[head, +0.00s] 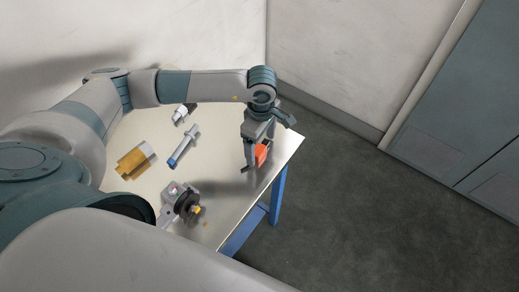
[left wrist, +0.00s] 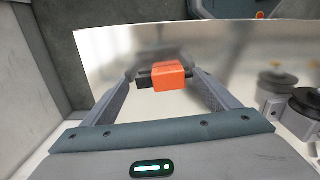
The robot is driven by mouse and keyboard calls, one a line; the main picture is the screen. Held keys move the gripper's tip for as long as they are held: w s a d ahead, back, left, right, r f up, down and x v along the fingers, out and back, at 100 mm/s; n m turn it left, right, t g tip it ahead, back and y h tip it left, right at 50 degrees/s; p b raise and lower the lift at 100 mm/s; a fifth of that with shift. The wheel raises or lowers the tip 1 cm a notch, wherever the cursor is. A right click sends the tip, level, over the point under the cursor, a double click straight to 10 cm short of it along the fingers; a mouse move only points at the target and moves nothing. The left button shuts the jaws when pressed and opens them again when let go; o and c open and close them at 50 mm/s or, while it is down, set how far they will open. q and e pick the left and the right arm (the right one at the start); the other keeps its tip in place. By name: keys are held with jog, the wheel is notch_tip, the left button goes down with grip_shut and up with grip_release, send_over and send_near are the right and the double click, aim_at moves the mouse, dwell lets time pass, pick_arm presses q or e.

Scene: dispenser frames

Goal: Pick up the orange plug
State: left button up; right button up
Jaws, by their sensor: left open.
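The orange plug (head: 262,154) is a small blocky piece at the right side of the table, partly hidden by my left gripper in the head view. My left gripper (head: 250,167) points down at the plug with its jaws open. My right gripper is not in view.
On the table (head: 226,200) are a yellow-and-white block (head: 136,161), a blue-and-grey cylinder (head: 184,146), a small white-and-black piece (head: 183,115) and a dark round fixture (head: 185,203). The table's right edge is close to the plug. Open floor (head: 350,210) lies beyond.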

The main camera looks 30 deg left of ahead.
aim_at(261, 146)
pick_arm(q)
jog(key=c, duration=1.2)
jog(key=shift+o, duration=0.2)
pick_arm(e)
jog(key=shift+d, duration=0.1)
pick_arm(q)
jog(key=shift+r, duration=0.15)
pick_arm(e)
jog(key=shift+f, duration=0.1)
